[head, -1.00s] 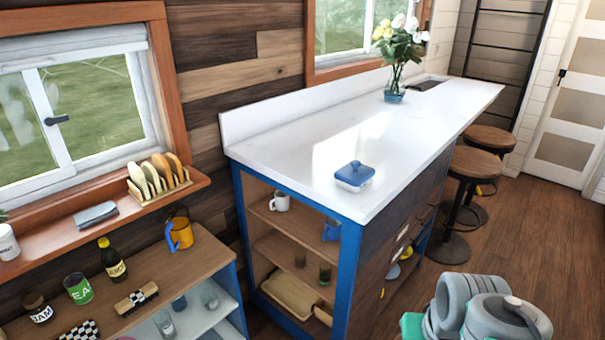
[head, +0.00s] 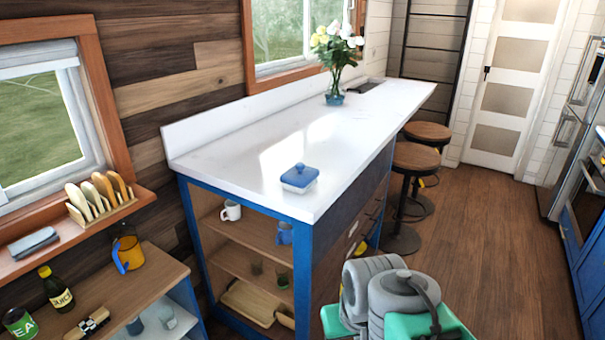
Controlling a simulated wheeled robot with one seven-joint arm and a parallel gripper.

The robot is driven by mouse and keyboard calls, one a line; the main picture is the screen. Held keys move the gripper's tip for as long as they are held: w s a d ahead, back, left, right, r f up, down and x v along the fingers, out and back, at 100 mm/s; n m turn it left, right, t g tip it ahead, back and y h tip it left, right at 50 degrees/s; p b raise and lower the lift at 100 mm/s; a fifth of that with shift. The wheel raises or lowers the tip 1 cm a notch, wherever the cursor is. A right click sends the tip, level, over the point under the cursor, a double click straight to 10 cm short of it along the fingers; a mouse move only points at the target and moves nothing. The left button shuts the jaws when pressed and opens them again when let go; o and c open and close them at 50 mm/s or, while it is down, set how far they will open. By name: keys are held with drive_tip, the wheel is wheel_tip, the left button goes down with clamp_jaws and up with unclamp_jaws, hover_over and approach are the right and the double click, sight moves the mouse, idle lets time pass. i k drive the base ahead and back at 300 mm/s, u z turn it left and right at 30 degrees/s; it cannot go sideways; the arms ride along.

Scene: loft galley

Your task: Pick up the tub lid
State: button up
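A small tub with a blue lid (head: 299,174) stands on the white countertop (head: 240,130), near its front end. The lid has a knob on top and sits on the pale tub body (head: 298,187). My arm shows at the bottom right of the head view, folded and to the right of the counter's front end. My gripper's fingers do not show.
A flower vase (head: 334,93) stands farther back on the counter. Two stools (head: 415,158) stand along its right side. Open shelves below hold a white mug (head: 231,211) and a blue mug (head: 285,233). A low shelf unit (head: 160,276) is at left. The wooden floor (head: 480,240) is clear at right.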

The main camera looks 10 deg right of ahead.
sight(301, 176)
drive_tip(key=z, duration=0.95)
drive_tip(key=i, duration=0.9)
drive_tip(key=u, duration=2.85)
